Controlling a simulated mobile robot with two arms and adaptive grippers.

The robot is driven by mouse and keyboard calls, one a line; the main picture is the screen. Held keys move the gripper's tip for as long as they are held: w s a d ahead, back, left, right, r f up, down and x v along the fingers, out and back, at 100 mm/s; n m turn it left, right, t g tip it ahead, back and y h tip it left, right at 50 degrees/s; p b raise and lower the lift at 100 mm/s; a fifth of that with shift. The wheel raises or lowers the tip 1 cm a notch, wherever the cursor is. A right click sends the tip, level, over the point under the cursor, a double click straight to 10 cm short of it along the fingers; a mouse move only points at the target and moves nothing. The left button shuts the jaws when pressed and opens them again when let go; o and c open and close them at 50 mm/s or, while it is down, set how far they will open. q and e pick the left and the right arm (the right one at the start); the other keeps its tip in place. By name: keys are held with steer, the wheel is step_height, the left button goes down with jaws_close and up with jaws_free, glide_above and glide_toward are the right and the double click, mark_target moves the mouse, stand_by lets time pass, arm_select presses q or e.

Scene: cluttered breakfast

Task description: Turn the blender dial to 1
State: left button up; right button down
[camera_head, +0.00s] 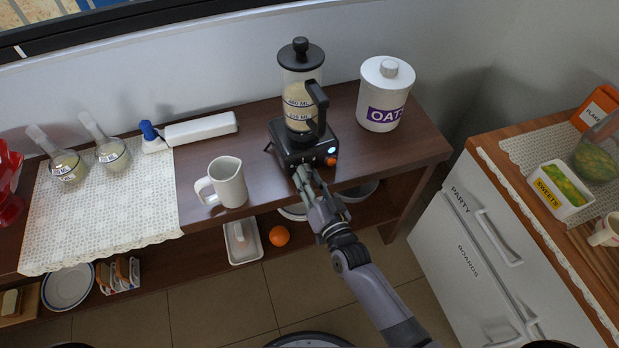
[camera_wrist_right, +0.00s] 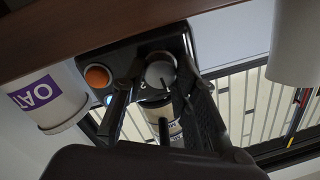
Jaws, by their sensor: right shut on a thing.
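The blender (camera_head: 303,95) stands upright on the brown shelf top, with a black base (camera_head: 283,138) and a clear jar holding pale contents. In the right wrist view, which is upside down, the round grey dial (camera_wrist_right: 160,72) is on the base's front, beside an orange button (camera_wrist_right: 97,76). My right gripper (camera_head: 306,180) reaches the base front from below. Its two fingers (camera_wrist_right: 158,82) are on either side of the dial, shut on it. A small white mark shows near the dial; which number it points to I cannot tell. My left gripper is not in view.
A white pitcher (camera_head: 229,181) stands left of the blender and a white oats canister (camera_head: 384,93) right of it. Glass bottles stand on a lace mat (camera_head: 130,212) at left. Bowls and an orange (camera_head: 279,236) are on the lower shelf.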

steer(key=shift+m, duration=0.4)
steer(key=c, duration=1.2)
jaws_free()
steer(key=shift+c, duration=0.2)
steer(key=shift+r, duration=0.1)
steer(key=shift+s, duration=0.15)
steer(key=v, duration=1.2)
steer(key=shift+a, duration=0.1)
